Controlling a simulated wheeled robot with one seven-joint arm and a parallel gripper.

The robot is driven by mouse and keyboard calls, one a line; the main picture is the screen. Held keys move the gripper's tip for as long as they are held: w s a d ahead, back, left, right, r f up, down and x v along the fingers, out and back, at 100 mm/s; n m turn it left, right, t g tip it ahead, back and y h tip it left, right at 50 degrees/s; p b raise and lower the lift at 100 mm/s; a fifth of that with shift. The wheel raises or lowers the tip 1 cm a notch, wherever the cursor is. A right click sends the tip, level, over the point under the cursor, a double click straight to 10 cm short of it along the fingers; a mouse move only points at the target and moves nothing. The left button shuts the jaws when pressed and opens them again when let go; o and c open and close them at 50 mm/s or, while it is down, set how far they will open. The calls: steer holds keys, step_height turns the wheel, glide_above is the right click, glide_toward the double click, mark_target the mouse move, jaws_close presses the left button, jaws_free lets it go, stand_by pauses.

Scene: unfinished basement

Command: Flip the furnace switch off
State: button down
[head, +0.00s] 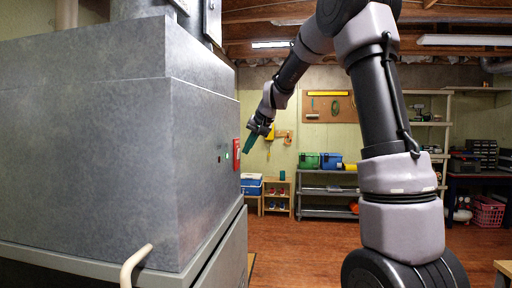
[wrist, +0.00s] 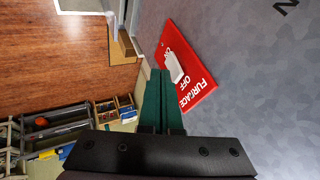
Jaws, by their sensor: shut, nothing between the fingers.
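The furnace switch is a red plate (wrist: 196,82) with a white toggle (wrist: 174,67) on the grey furnace wall, and its white letters read FURNACE, ON and OFF. In the wrist view the toggle leans toward the ON lettering, partly covering it. In the head view the red plate (head: 236,154) shows edge-on at the furnace's right side. My gripper (wrist: 160,74) has green fingers, shut and empty, with tips beside the toggle; I cannot tell whether they touch it. In the head view my gripper (head: 246,151) is just right of the plate.
The large grey furnace (head: 110,150) fills the left side, with a curved pale pipe (head: 135,262) at its front. Metal shelves (head: 328,190) with bins stand at the back. The wooden floor between is mostly clear.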

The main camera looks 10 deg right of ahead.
steer(key=shift+a, duration=0.25)
steer(key=shift+r, duration=0.1)
steer(key=shift+w+a+r, duration=0.1)
steer(key=shift+w+a, duration=0.05)
steer(key=shift+a, duration=0.1)
steer(key=shift+r, duration=0.8)
